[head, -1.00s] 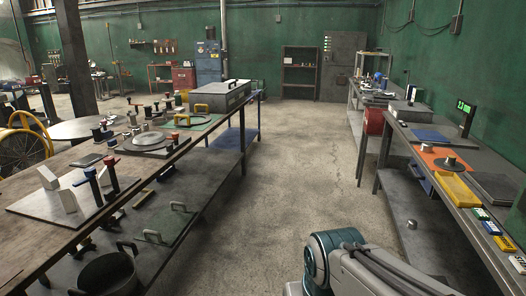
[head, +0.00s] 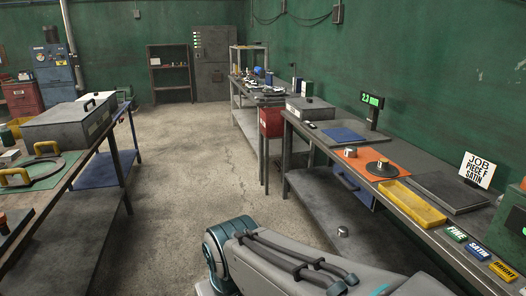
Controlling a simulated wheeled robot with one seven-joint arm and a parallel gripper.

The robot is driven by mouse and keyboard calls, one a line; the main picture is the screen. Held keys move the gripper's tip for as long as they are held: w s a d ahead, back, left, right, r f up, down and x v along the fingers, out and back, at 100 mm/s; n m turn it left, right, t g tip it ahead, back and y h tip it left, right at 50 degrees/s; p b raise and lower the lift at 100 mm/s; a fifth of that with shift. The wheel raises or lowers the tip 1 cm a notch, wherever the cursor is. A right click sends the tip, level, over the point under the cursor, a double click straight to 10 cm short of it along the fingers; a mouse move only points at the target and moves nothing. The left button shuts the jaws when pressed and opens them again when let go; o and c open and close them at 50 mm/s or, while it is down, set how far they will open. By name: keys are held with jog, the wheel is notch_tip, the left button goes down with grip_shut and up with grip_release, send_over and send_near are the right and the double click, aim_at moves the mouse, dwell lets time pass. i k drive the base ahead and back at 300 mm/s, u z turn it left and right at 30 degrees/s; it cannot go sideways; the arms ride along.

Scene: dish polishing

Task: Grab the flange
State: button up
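A dark round piece with a wide flat rim and a raised hub (head: 380,168), which looks like the flange, lies on the orange mat (head: 398,157) on the right-hand bench. A small metal piece with an orange-red part (head: 350,152) sits at the mat's left end. My arm shows at the bottom middle and right of the head view, well below and in front of the bench. My gripper is outside the picture, so its opening and anything in it are hidden.
The right bench (head: 465,215) also holds a yellow tray (head: 411,203), a dark flat plate (head: 446,193), a job sign (head: 477,169), labelled blocks (head: 479,249) and a green-lit display (head: 372,101). A small metal part (head: 343,231) lies on its lower shelf. The aisle floor (head: 185,170) is clear.

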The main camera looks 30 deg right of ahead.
aim_at(382, 169)
jog(key=z, duration=0.2)
jog(key=i, duration=1.55)
jog(key=z, duration=0.95)
jog(key=i, duration=1.15)
jog(key=z, duration=1.75)
jog(key=i, duration=1)
jog(key=z, duration=0.65)
